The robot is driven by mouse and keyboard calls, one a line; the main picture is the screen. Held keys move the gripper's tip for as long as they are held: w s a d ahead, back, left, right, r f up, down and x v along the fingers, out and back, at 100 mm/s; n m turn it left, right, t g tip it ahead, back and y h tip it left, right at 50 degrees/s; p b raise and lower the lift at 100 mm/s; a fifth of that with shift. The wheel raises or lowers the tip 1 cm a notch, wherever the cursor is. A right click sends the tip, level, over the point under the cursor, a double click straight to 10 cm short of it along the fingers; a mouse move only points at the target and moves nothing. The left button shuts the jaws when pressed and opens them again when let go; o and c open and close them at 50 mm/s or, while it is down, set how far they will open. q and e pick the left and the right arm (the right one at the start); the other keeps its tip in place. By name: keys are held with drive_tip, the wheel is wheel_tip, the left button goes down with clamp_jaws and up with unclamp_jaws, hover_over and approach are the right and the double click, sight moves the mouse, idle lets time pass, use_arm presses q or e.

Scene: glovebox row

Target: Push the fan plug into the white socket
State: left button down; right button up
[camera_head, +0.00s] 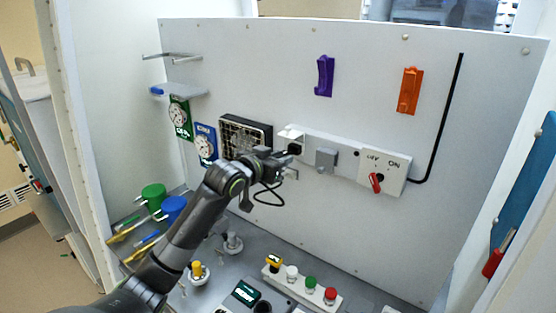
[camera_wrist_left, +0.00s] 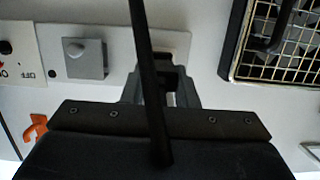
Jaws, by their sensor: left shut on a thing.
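My left gripper (camera_head: 285,160) reaches the back panel and is shut on the black fan plug (camera_head: 295,149). The plug is right at the white socket (camera_head: 291,133), at the left end of the white strip. I cannot tell how far it is in. A black cable (camera_head: 268,197) hangs in a loop below the gripper. In the left wrist view the fingers (camera_wrist_left: 160,92) point at the white plate, and the dark cable (camera_wrist_left: 148,60) crosses in front, hiding part of the plug. The fan (camera_head: 245,137) with its wire grille is left of the socket. My right gripper is out of view.
A grey covered box (camera_head: 326,160) and a switch box with a red knob (camera_head: 376,182) are right of the socket. Purple (camera_head: 324,76) and orange (camera_head: 409,91) holders hang above. A button strip (camera_head: 301,284) and yellow-topped fitting (camera_head: 197,270) stand below.

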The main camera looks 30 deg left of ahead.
use_arm(q)
drive_tip(key=shift+w+d+r, duration=0.1)
drive_tip(key=shift+w+d, duration=0.05)
drive_tip(key=shift+w, duration=0.9)
drive_tip(key=c, duration=1.1)
unclamp_jaws()
drive_tip(key=shift+w, duration=0.15)
drive_tip(key=shift+o, duration=0.2)
drive_tip(key=shift+s+b, duration=0.5)
drive_tip(key=shift+s, duration=0.2)
drive_tip(key=b+v, duration=0.5)
drive_tip(key=v, duration=1.1)
